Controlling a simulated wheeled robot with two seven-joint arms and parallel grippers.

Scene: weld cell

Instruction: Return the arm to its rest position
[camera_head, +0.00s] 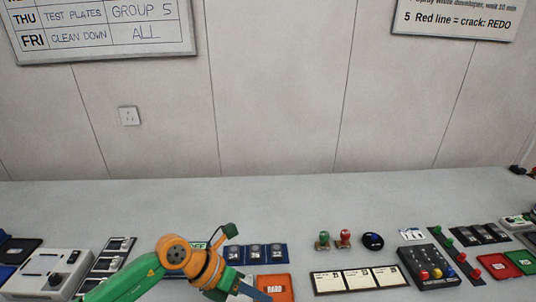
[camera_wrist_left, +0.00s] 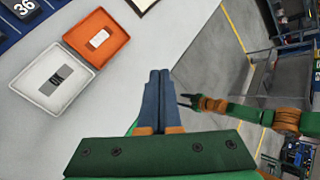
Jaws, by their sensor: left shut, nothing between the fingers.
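My left arm, green with orange joints, comes in from the left at the bottom of the head view. Its gripper (camera_head: 252,292) is low in front of the counter, beside the orange tray, partly cut off by the frame's lower edge. In the left wrist view the left gripper's blue-grey fingers (camera_wrist_left: 158,80) are together with nothing between them.
The counter (camera_head: 300,205) carries an orange tray (camera_head: 274,281), numbered blue blocks (camera_head: 255,252), cream cards (camera_head: 357,280), red and green knobs (camera_head: 345,236) and a control box (camera_head: 428,263). A white tray (camera_wrist_left: 43,93) lies beside the orange one. The counter's back is clear.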

